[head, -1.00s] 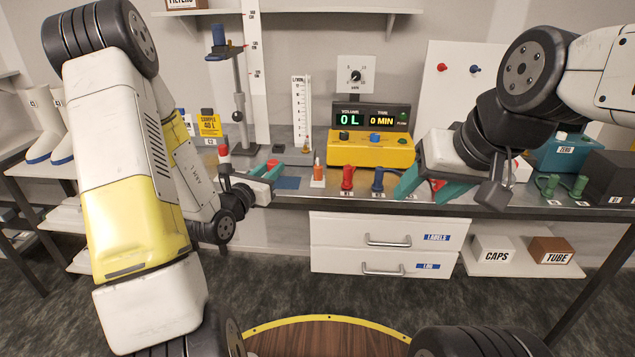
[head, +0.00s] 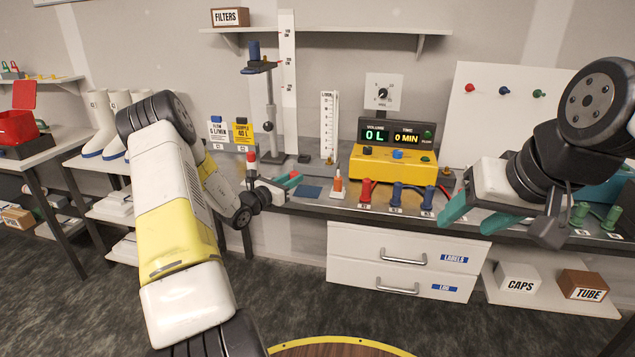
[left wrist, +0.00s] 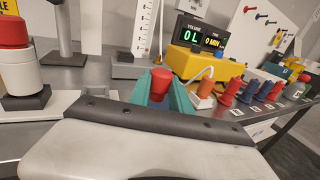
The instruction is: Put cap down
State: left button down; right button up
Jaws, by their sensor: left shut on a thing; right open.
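My left gripper (head: 291,183), with teal fingers, is low over the bench front. It is shut on a small red cap, whose top (left wrist: 160,84) shows between the fingers in the left wrist view. Whether the cap touches the bench is hidden. A white cylinder with a red top (left wrist: 16,60) stands left of the gripper in the left wrist view; it also shows in the head view (head: 251,170). My right gripper (head: 478,213) is open and empty near the front edge at the right.
Behind are the yellow meter (head: 390,165), a white scale (head: 329,125) and a stand (head: 270,110). Green pieces (head: 580,214) are far right.

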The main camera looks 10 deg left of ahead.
aim_at(306, 193)
pick_arm(q)
jog(key=w+d, duration=0.3)
jog(key=shift+f, duration=0.2)
jog(key=shift+w+d+f, duration=0.15)
jog(key=shift+w+f, duration=0.1)
jog(key=shift+f, duration=0.65)
jog(key=shift+w+d+f, duration=0.15)
jog(key=shift+w+f, duration=0.05)
jog(key=shift+f, duration=0.7)
jog(key=shift+f, duration=0.25)
jog(key=c, duration=1.2)
grip_release()
